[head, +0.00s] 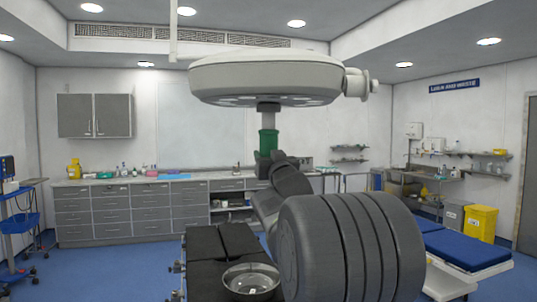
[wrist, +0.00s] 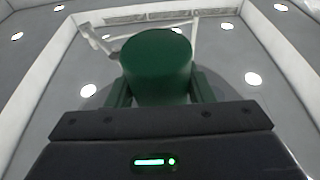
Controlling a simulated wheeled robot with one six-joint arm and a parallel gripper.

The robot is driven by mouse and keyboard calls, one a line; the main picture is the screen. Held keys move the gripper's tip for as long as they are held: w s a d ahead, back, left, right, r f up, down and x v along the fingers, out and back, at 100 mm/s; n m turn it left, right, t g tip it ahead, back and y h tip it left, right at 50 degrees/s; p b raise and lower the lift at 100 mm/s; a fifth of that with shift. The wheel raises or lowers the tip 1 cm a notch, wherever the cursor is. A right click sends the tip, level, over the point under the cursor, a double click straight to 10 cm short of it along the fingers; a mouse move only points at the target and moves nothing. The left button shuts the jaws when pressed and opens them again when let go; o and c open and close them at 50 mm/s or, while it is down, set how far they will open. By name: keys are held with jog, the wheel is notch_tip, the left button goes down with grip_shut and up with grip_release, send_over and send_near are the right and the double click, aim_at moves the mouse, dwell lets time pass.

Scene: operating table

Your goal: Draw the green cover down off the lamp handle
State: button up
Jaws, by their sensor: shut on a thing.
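The green cover (head: 268,141) is upright under the round lamp head (head: 266,78) in the head view. A bare grey length of the lamp handle (head: 268,108) shows between the lamp and the cover's top. Whether the handle still reaches inside the cover is hidden. My gripper (head: 268,157) is at the cover's lower part, with my arm below it. In the wrist view the cover (wrist: 157,65) stands between the two fingers of my gripper (wrist: 160,88), which is shut on it.
A metal bowl (head: 250,280) sits on the dark operating table (head: 204,244) below, left of my arm. Grey drawer cabinets (head: 130,212) line the back wall. A blue-padded bed (head: 465,249) and a yellow bin (head: 482,223) are at right. The air left of the cover is clear.

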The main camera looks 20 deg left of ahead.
notch_tip(320, 180, down, 15)
jog(key=b, duration=1.2)
jog(key=shift+b, duration=0.3)
dwell(0.9)
jog(key=shift+r, duration=0.1)
